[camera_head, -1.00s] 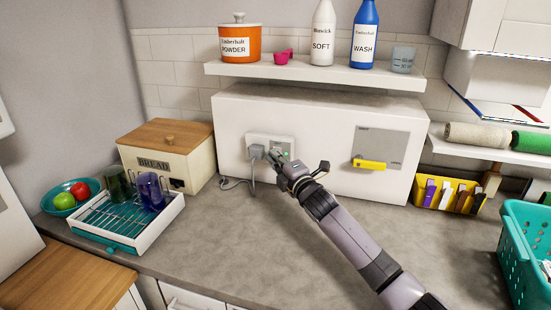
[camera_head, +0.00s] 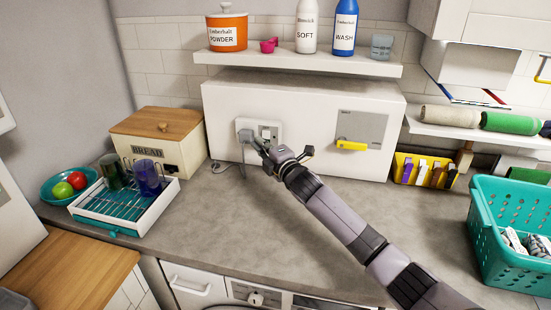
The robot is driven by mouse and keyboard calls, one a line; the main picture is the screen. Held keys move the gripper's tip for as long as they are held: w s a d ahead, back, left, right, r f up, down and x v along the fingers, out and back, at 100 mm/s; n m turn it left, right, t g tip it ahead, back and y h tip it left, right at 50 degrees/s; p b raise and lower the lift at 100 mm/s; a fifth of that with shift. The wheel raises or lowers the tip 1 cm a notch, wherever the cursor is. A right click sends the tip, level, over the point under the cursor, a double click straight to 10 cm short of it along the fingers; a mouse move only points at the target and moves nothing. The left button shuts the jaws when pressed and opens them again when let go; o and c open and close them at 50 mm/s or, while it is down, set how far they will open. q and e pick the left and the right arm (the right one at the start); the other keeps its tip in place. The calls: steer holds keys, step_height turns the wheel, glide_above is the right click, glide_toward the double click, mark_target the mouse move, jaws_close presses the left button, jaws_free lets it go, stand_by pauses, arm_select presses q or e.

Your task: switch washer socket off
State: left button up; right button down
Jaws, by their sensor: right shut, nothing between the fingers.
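The white socket plate (camera_head: 258,123) is on the front of the white box-like panel under the shelf. A grey plug (camera_head: 245,137) sits in its left side, with a cable hanging to the worktop. A switch (camera_head: 270,132) shows on the right side of the plate; its on or off position is too small to tell. My right gripper (camera_head: 262,148) is shut and empty, with its fingertips just below the switch and right of the plug. I cannot tell whether they touch the plate. My left gripper is out of view.
A yellow handle (camera_head: 351,145) is on the grey panel to the right. A bread box (camera_head: 160,140) and a dish rack (camera_head: 125,206) stand left. A yellow bin (camera_head: 425,171) and teal basket (camera_head: 500,222) stand right. The middle worktop (camera_head: 240,235) is clear.

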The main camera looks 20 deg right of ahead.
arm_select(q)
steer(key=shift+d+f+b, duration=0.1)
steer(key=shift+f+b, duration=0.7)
arm_select(e)
steer(key=s+d, duration=0.2)
steer(key=s, duration=0.7)
steer(key=shift+s+r, duration=0.2)
steer(key=shift+r, duration=0.15)
steer(key=shift+d, duration=0.1)
